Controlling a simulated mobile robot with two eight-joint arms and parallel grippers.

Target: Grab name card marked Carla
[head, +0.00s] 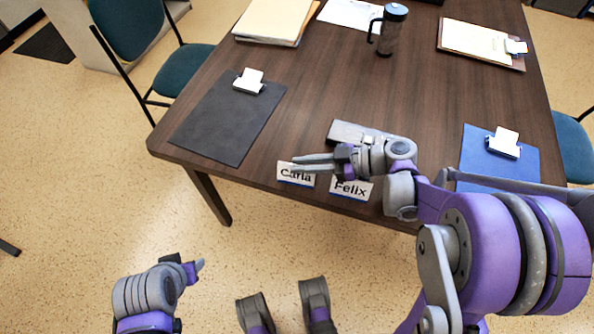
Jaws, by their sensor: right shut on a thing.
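The white name card marked Carla (297,179) is at the front edge of the dark wooden table, its top partly covered by my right gripper. My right gripper (300,162) reaches in from the right, its fingers pointing left, and is shut on this card. A second white card marked Felix (351,188) stands just to its right, below my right wrist. My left gripper (199,266) is low at the left, over the floor and away from the table; its finger gap does not show.
A teal chair (185,68) stands left.

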